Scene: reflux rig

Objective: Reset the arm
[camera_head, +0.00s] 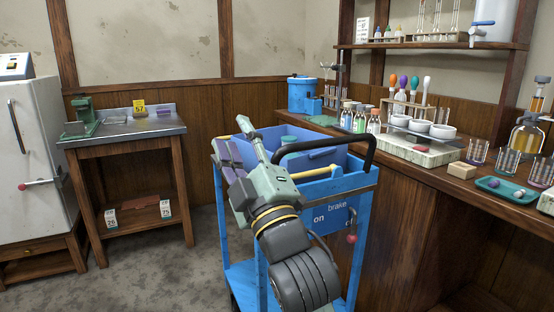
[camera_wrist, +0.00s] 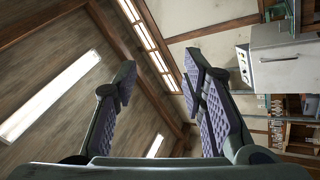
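My gripper (camera_wrist: 157,80) is open in the wrist view. Its two fingers with purple ribbed pads stand well apart and nothing is between them. In the head view my grey-green arm rises from the bottom middle, in front of the blue cart (camera_head: 335,259). The purple finger pads show in part at the cart's upper left. I cannot tell from this view whether they touch the cart.
A wooden counter (camera_head: 405,176) with bottles, bowls and glasses runs along the right. A small metal-topped table (camera_head: 122,132) and a white fridge (camera_head: 38,150) stand left. Grey floor (camera_head: 150,275) is free between table and cart. The wrist view faces ceiling beams and lights.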

